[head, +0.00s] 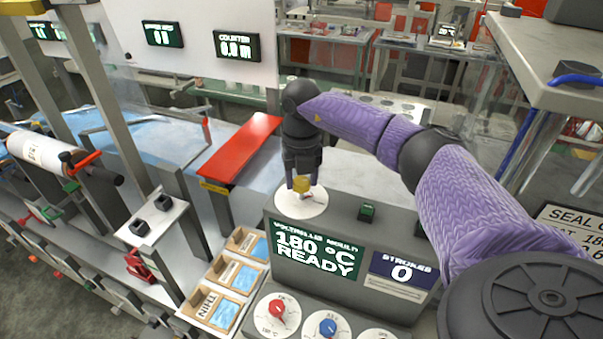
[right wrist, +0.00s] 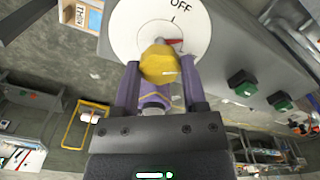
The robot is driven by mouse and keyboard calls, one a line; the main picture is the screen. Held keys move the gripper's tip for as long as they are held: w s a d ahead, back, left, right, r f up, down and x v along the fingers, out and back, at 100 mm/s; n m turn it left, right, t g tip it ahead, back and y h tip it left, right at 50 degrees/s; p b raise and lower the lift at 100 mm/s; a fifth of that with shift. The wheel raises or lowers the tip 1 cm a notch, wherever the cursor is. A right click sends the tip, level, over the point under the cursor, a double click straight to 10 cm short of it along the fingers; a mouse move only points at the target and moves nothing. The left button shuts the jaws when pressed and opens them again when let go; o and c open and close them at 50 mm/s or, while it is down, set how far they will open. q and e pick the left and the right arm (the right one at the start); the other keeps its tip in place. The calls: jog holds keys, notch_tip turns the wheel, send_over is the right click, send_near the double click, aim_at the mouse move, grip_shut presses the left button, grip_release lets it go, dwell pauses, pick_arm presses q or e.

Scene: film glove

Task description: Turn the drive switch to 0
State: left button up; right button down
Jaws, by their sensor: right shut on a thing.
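A switch with a yellow knob (right wrist: 158,63) sits on a round white dial plate (right wrist: 205,17) on the grey console top. The dial shows "OFF" and a short black tick. A red pointer beside the knob points to the right of that tick in the right wrist view. Other dial markings are hidden or out of frame. My right gripper (right wrist: 160,78) is shut on the yellow knob, one finger on each side. In the head view, my right gripper (head: 302,172) reaches down from above onto the yellow knob (head: 302,184) over the white plate (head: 290,205). My left gripper is not in view.
The console display (head: 315,250) reads "180 °C READY"; the strokes panel (head: 402,270) reads 0. A red knob (head: 278,309) and a blue knob (head: 327,326) are on the lower front. Green buttons (right wrist: 242,82) sit beside the dial. A red plate (head: 240,147) stands left.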

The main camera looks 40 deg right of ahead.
aim_at(301, 180)
jog(key=n, duration=0.5)
jog(key=shift+r+n+p, duration=0.1)
jog(key=shift+n+p, duration=0.2)
jog(key=n, duration=0.5)
jog(key=shift+n, duration=0.4)
jog(key=shift+c, duration=0.7)
grip_release()
notch_tip(301, 180, up, 10)
